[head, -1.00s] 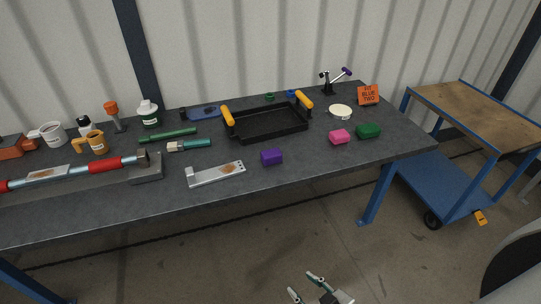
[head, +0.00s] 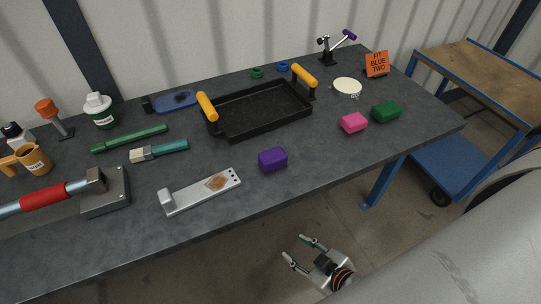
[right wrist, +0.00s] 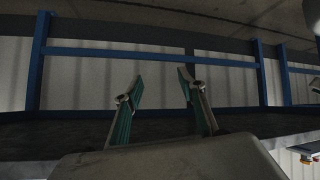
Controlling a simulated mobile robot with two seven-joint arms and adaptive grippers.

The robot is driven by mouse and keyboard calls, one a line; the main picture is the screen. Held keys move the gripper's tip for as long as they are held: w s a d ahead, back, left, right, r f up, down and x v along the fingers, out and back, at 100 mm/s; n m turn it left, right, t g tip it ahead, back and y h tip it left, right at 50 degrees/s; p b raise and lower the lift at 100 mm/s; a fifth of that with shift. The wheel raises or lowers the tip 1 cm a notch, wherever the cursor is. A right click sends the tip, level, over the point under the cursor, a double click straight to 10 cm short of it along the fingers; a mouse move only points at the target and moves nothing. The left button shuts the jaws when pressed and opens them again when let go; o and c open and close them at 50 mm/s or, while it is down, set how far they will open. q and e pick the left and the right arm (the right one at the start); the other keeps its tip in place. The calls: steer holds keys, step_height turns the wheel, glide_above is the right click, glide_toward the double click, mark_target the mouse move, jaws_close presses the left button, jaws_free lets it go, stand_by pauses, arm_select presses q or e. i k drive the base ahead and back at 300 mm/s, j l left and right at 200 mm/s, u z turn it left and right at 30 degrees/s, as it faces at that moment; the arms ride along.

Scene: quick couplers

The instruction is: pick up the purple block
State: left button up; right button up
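The purple block (head: 273,159) sits on the dark grey table near its front edge, to the right of a metal bracket. My right gripper (head: 300,247) is in front of the table, lower in the head view and apart from the block. Its two fingers are spread and nothing is between them. In the right wrist view the open fingers (right wrist: 160,92) point toward the table's underside and blue frame, and the purple block is not visible there. My left gripper is not in view.
A black tray with yellow handles (head: 258,112) stands behind the block. A pink block (head: 353,122) and a green block (head: 386,112) lie to the right. The metal bracket (head: 203,192) lies to the left. A wooden-topped cart (head: 480,75) stands beyond the table's right end.

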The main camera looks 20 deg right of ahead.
mark_target(272, 161)
steer(key=k+l+u, duration=0.2)
steer(key=l, duration=0.2)
steer(key=k+l+u, duration=0.15)
steer(key=l, duration=0.3)
steer(key=k+l+u, duration=0.2)
steer(key=l, duration=0.15)
